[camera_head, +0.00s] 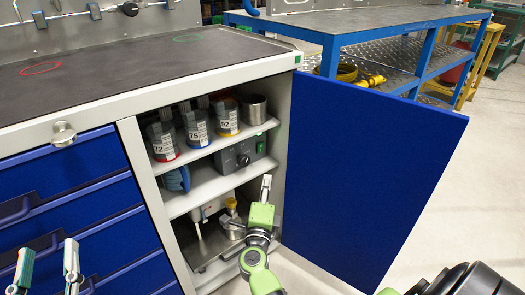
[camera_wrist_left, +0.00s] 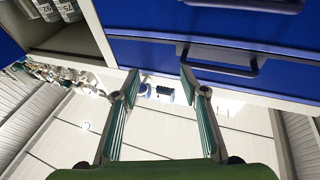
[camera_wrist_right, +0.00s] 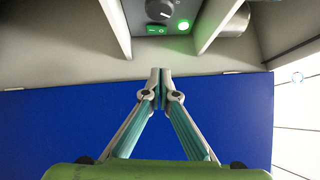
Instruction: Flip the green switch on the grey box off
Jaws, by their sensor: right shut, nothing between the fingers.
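The grey box (camera_head: 232,158) stands on the middle shelf of the open cabinet, with a dark front and a round knob. In the right wrist view the box (camera_wrist_right: 138,14) is at the top edge. My left gripper (camera_head: 48,258) is open and empty before the blue drawers.
Several labelled cans (camera_head: 197,127) and a metal cup (camera_head: 254,109) stand on the upper shelf. A blue round item (camera_head: 177,179) is left of the box. The blue door (camera_head: 365,165) stands open on the right. Blue drawers (camera_head: 72,190) are on the left.

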